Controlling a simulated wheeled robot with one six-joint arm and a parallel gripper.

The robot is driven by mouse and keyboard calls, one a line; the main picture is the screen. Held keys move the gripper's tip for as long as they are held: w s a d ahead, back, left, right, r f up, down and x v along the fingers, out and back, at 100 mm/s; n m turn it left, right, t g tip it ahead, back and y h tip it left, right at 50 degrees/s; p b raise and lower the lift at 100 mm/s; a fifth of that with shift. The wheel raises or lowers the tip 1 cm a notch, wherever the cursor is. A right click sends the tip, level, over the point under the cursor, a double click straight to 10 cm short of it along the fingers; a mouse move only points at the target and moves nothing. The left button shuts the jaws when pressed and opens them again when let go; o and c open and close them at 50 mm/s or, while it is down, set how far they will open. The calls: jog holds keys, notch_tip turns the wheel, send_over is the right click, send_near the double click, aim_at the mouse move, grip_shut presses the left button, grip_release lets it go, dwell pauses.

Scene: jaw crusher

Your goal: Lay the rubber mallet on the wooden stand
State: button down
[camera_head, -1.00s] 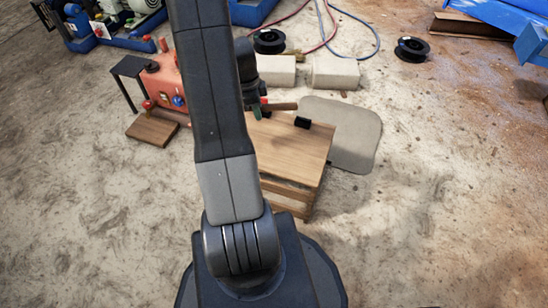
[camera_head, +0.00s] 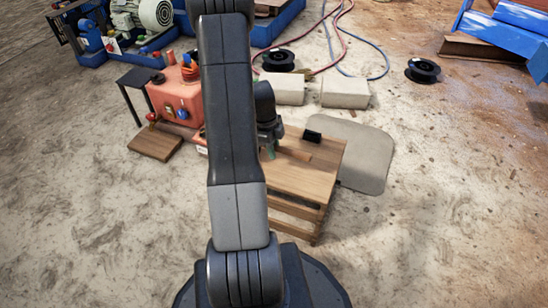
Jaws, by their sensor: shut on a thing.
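The wooden stand (camera_head: 318,178) is a small brown table with a slatted lower part, right of my arm in the head camera view. My gripper (camera_head: 270,148) is over its left part, partly behind my own arm, and points down. It is shut on the rubber mallet, whose brown handle (camera_head: 297,154) shows to the right of the fingers, low over the stand top. I cannot tell whether the handle touches the top.
A grey mat (camera_head: 367,155) lies right of the stand. Two pale blocks (camera_head: 345,94) and black spools (camera_head: 423,71) lie behind. An orange-red box (camera_head: 175,100) is at left.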

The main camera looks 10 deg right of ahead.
jog(key=shift+f+b, duration=0.45)
jog(key=shift+f, duration=1.05)
jog(key=shift+f, duration=0.2)
jog(key=c, duration=1.2)
grip_release()
jog(key=shift+c, duration=0.2)
jog(key=r+p, duration=0.1)
jog(key=r, duration=0.3)
jog(key=w+a+r+p, duration=0.1)
jog(key=r+p, duration=0.1)
jog(key=r, duration=0.2)
jog(key=a+r+p, duration=0.1)
jog(key=r, duration=0.3)
jog(key=shift+w+r+p, duration=0.1)
jog(key=shift+w+p, duration=0.05)
jog(key=shift+p, duration=0.2)
